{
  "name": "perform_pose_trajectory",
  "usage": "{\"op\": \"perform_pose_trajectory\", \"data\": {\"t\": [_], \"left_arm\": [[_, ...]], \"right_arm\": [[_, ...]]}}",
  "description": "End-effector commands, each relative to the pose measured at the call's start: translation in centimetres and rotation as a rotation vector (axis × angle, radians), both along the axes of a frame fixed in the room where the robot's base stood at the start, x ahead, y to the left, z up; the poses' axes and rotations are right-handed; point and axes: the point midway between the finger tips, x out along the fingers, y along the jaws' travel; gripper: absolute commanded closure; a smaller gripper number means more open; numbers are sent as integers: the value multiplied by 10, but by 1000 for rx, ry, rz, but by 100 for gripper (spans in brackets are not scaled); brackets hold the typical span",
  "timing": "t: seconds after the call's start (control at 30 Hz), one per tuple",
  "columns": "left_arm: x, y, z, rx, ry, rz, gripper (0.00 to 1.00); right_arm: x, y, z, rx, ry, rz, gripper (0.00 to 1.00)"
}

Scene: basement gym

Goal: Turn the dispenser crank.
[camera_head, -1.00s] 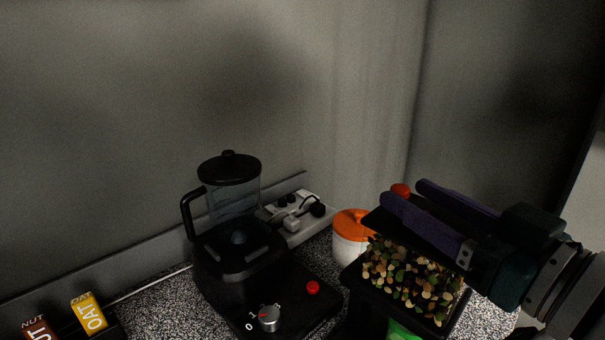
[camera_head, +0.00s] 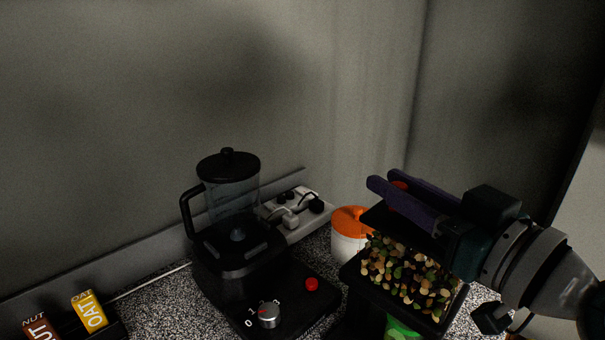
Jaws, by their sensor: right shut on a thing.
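The dispenser (camera_head: 408,274) stands at the lower right, with a hopper full of mixed nuts and seeds and a black frame and top. A small red part (camera_head: 399,185), which looks like the crank's knob, shows behind the hopper top. My right gripper (camera_head: 384,180) reaches in from the right over the dispenser. Its two purple fingers are shut on this red part, one on each side. The rest of the crank is hidden behind the fingers and the hopper top. My left gripper is not in view.
A black blender (camera_head: 232,240) with a silver dial (camera_head: 269,315) and a red button (camera_head: 312,284) stands left of the dispenser. Behind are a white jar with an orange lid (camera_head: 350,220) and a power strip (camera_head: 300,212). An oat box (camera_head: 90,312) is at lower left.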

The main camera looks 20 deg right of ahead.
Motion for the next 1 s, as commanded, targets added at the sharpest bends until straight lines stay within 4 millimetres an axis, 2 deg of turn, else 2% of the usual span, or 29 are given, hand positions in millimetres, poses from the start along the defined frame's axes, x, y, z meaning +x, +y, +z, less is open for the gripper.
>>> {"op": "perform_pose_trajectory", "data": {"t": [0.1, 0.5, 0.67, 1.0], "left_arm": [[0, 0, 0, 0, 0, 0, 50], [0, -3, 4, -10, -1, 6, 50], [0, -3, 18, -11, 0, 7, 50], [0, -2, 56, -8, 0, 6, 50]], "right_arm": [[0, 0, 0, 0, 0, 0, 100], [0, 0, 2, 1, 0, -11, 100], [2, -1, 5, 6, 2, -61, 100], [8, -6, 5, 7, 3, -281, 100]]}}
